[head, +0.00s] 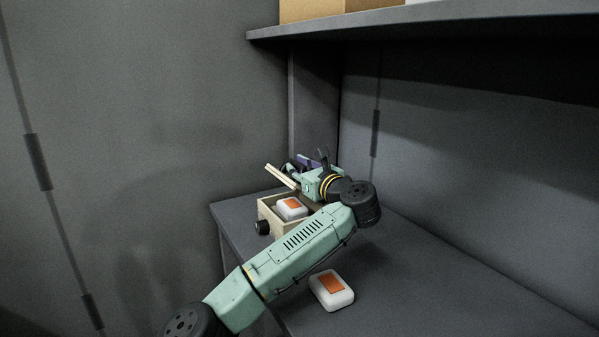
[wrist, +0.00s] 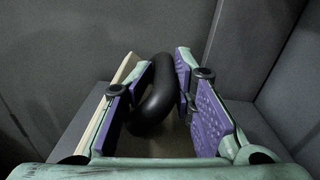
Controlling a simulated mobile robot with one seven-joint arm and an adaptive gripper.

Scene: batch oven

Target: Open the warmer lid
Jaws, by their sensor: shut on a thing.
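The warmer is a small pale wooden box (head: 266,213) on the dark bench in the head view, with a round black knob (head: 262,227) on its front. Its cream lid (head: 281,176) stands tilted up above the box, so the inside shows. In the wrist view a cream edge of the lid (wrist: 97,130) shows beside the left finger. My gripper (head: 312,164) is at the raised lid. In the wrist view its purple pads are shut on a thick black curved handle (wrist: 153,108). My arm hides the box's right side.
A white block with an orange top (head: 291,208) sits in the box. A similar block (head: 331,290) lies on the bench (head: 430,285) in front of my arm. A shelf (head: 420,18) hangs above, with grey walls behind. The bench's right part is clear.

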